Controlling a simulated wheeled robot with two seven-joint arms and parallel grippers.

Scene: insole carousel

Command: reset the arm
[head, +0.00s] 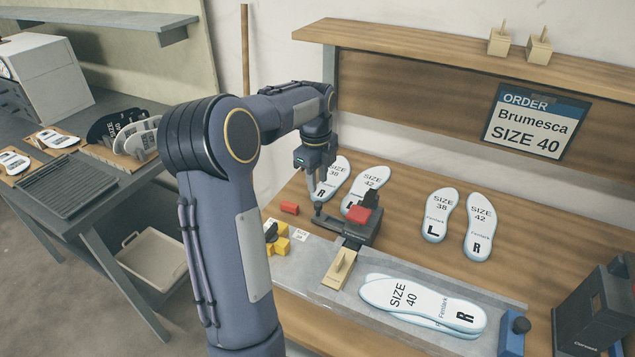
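My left arm comes in from the left, and its gripper (314,197) points down over the wooden bench, beside a white insole marked size 38 R (333,180). The fingers are small and partly merge with things behind them, so I cannot tell whether they are open or shut. I see nothing clearly held in them. My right gripper is not in view. A size 40 R insole (423,302) lies on top of another insole on the grey mat (318,262) at the front.
A black clamp with a red block (361,216) stands close by the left gripper. More insoles, 42 (366,190), 38 L (440,214) and 42 R (480,224), lie behind. An order board (524,122) reads Brumesca size 40. A dark machine (597,305) stands right.

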